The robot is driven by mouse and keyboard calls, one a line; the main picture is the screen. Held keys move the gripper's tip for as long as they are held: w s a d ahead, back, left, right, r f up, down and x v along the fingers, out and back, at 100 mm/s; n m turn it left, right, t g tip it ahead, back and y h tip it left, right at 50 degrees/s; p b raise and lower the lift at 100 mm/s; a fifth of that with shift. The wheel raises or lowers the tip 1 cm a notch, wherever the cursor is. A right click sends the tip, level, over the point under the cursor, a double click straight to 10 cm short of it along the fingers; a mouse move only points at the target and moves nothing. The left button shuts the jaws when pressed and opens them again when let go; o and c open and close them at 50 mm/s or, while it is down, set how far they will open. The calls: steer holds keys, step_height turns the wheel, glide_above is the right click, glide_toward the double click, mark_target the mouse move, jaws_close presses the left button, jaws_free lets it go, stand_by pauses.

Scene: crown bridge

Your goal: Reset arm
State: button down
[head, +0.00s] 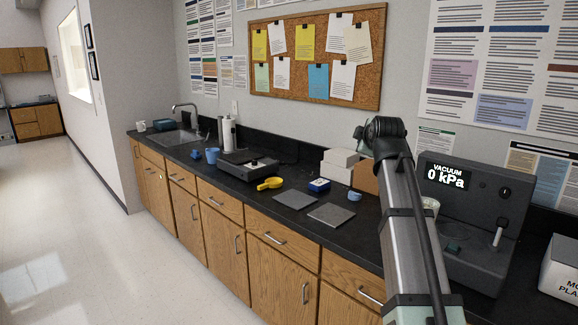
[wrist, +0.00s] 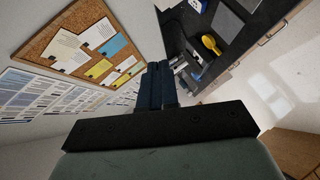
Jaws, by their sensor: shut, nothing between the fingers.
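My gripper (wrist: 154,84) shows in the wrist view with its two dark fingers together, shut and empty. It is up in the air, and the wrist view looks past it at the corkboard on one side and the counter on the other. In the head view my arm rises at the right over the counter and the gripper's fingers cannot be made out. No object touches the fingers.
The black counter (head: 290,222) holds a yellow scoop-like item (head: 270,184), two grey plates (head: 331,214), a blue-and-white box (head: 319,185), white boxes (head: 339,164) and a blue cup (head: 212,155). A vacuum unit (head: 464,220) reading 0 kPa stands at right. The corkboard (head: 372,88) hangs behind.

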steer(key=a+f+m+g, duration=0.1)
steer(key=a+f+g, duration=0.1)
steer(key=f, duration=1.3)
steer(key=a+f+m+g, duration=0.2)
steer(key=f, duration=1.4)
steer(key=s+f+m+g, duration=0.15)
steer(key=s+f, duration=0.25)
steer(key=f, duration=0.5)
steer(key=s+f+m+g, duration=0.15)
steer(key=s+f, duration=0.35)
steer(key=f, duration=0.5)
steer(key=s+f+g, duration=0.3)
steer(key=s+f, duration=0.1)
steer(key=f, duration=0.5)
steer(key=s+f+m+g, duration=0.4)
steer(key=s+f+g, duration=0.1)
steer(key=s+f, duration=1.5)
steer(key=s+f+m+g, duration=0.2)
steer(key=s+f, duration=0.1)
steer(key=s, duration=1)
steer(key=s+f+m+g, duration=0.1)
steer(key=s+f+g, duration=0.2)
steer(key=s, duration=1)
steer(key=shift+s+a+f+m+g, duration=0.3)
steer(key=shift+a+f+m, duration=0.15)
steer(key=shift+f, duration=0.35)
